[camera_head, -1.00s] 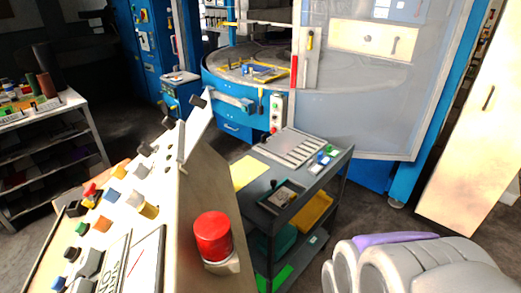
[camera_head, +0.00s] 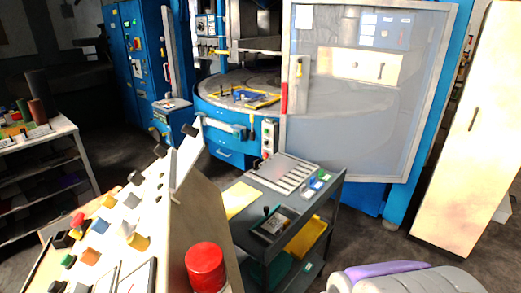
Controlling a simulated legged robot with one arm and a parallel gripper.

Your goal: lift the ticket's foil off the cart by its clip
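The dark grey cart (camera_head: 336,193) stands right of centre in the head view. On its top lies a light grey slotted plate (camera_head: 284,174) with several pale strips. Small green, blue and white pieces (camera_head: 318,180) sit at its right end; I cannot tell whether they are foil clips. A yellow sheet (camera_head: 241,200) lies at the cart's left, and a dark tray (camera_head: 274,223) with small items is at its front. No ticket can be read, so the ticket's foil cannot be singled out. My gripper is not recognisable in view.
A sloped control console (camera_head: 185,235) with a red button (camera_head: 205,268) blocks the near left. The blue machine (camera_head: 225,150) with a round table is behind the cart. A tan cabinet (camera_head: 470,140) stands right. Open floor lies between cart and cabinet.

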